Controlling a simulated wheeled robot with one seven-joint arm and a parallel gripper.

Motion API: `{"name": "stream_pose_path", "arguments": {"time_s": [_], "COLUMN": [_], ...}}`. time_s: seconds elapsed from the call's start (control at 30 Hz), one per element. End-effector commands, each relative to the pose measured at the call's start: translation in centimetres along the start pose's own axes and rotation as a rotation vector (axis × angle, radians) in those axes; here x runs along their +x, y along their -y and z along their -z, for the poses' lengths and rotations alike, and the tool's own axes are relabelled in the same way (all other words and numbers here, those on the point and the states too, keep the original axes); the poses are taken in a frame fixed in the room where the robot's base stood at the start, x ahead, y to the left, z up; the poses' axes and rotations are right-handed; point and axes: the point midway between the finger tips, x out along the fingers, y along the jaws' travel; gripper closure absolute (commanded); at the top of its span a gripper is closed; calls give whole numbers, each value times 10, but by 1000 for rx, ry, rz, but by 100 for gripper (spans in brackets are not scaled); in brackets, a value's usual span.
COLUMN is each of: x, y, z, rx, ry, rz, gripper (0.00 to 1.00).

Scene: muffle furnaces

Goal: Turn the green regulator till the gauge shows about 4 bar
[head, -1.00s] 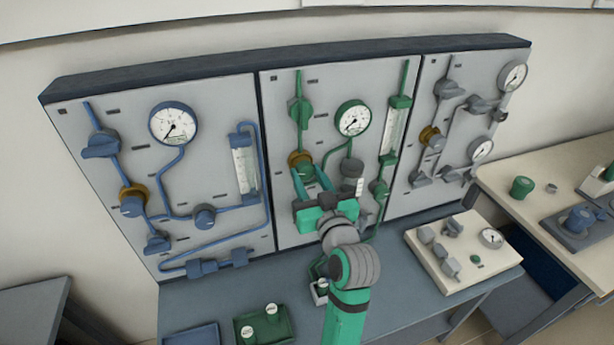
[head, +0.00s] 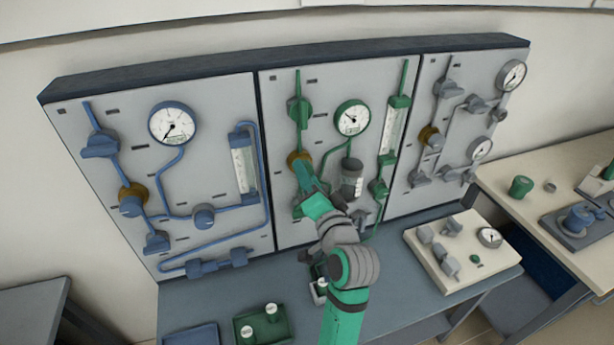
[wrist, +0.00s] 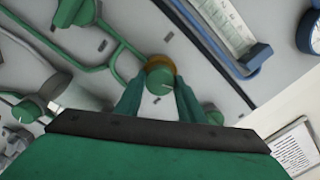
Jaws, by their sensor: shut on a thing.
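The green regulator knob (wrist: 160,77), with a white mark on its face, sits in front of a brass collar on the middle panel. In the wrist view my gripper (wrist: 160,92) has one finger on each side of the knob and is shut on it. In the head view my gripper (head: 304,178) hides most of the knob; the brass collar (head: 297,157) shows just above the fingers. The round green-rimmed gauge (head: 352,117) is above and to the right of the gripper. Its needle appears to point to the upper left; the numbers are too small to read.
A green valve (head: 300,110) sits above the regulator, and a dark-capped cylinder (head: 352,180) stands close to the right of my gripper. A green tray (head: 285,328) lies on the bench below.

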Motion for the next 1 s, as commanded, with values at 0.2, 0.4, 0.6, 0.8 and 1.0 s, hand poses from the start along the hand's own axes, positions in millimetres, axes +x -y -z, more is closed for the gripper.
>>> {"name": "stream_pose_path", "arguments": {"time_s": [0.2, 0.4, 0.6, 0.8, 1.0], "x": [0, 0, 0, 0, 0], "y": [0, -1, 0, -1, -1], "z": [0, 0, 0, 0, 1], "rx": [205, 386, 534, 637, 692], "ry": [1, 0, 0, 0, -1], "rz": [-1, -2, -2, -2, -2], "gripper": [87, 87, 87, 87, 87]}}
